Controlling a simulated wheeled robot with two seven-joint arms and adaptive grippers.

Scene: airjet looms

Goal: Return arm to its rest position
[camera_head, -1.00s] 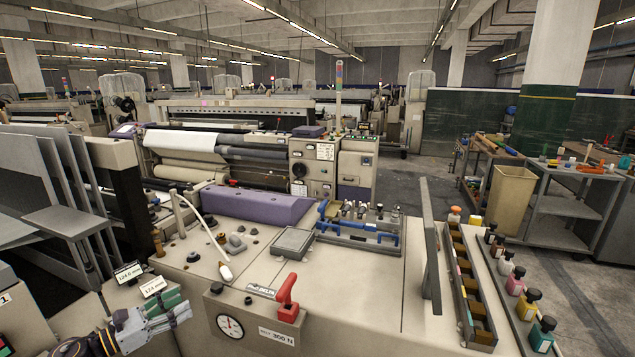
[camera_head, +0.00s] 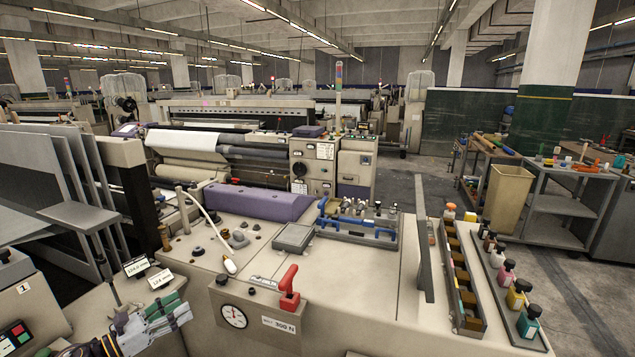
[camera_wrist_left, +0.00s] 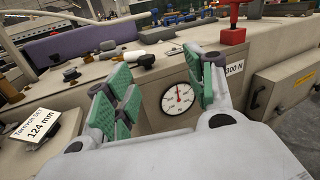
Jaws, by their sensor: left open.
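My left gripper (camera_head: 166,312) comes in at the bottom left of the head view, in front of the loom's beige side panel. In the left wrist view its two green-padded fingers (camera_wrist_left: 165,95) are spread apart, with nothing between them. The pressure dial (camera_wrist_left: 178,98) shows beyond the fingers; it also shows in the head view (camera_head: 233,316), right of the gripper. The red lever (camera_head: 289,287) stands upright above the 300 N plate (camera_head: 281,325). My right gripper is in neither view.
Two small label cards (camera_head: 136,266) stand just above my left gripper. A white-tipped hose (camera_head: 230,266) lies on the beige top. A bottle rack (camera_head: 512,300) is at the right. A control box with buttons (camera_head: 14,336) is at the lower left. Open floor (camera_head: 420,185) lies behind.

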